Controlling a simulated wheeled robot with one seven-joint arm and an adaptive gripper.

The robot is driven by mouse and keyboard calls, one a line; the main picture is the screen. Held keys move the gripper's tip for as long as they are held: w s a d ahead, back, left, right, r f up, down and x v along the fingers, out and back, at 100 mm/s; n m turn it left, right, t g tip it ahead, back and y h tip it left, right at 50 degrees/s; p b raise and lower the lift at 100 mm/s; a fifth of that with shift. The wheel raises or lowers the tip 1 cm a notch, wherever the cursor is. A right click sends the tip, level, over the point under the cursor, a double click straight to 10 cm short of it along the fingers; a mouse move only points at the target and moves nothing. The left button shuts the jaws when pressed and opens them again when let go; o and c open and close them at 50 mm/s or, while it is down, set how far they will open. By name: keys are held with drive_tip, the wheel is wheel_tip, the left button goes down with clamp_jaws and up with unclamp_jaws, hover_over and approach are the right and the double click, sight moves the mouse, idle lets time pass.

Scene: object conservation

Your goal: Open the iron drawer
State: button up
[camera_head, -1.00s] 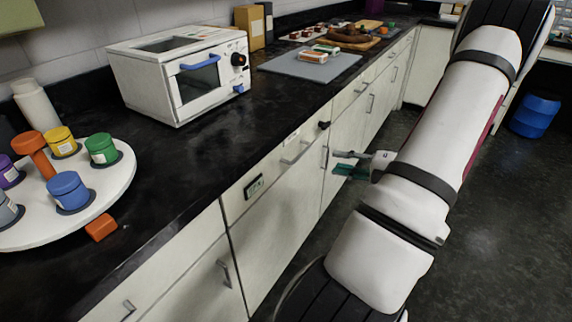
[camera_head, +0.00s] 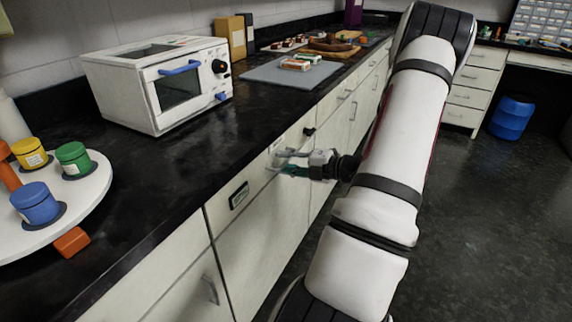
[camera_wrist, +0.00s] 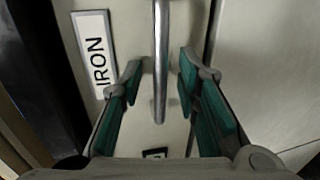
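The iron drawer (camera_wrist: 110,20) has a pale front with a white label (camera_wrist: 95,55) reading IRON. Its metal bar handle (camera_wrist: 160,40) runs up and down the middle of the wrist view. My gripper (camera_wrist: 158,78) is open, with one green-padded finger on each side of the handle. A gap shows between each finger and the bar. In the head view my gripper (camera_head: 284,162) is at the cabinet front below the counter edge and hides most of the handle. The drawer front looks flush with the cabinet, though my gripper partly covers it.
A black counter (camera_head: 175,185) runs above the drawers, with a white toaster oven (camera_head: 160,85) and a round white tray of jars (camera_head: 92,190). The floor (camera_head: 470,220) to the right is clear near me; a blue barrel (camera_head: 511,118) stands farther back.

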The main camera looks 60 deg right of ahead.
drive_tip(key=shift+w, duration=0.1)
clamp_jaws()
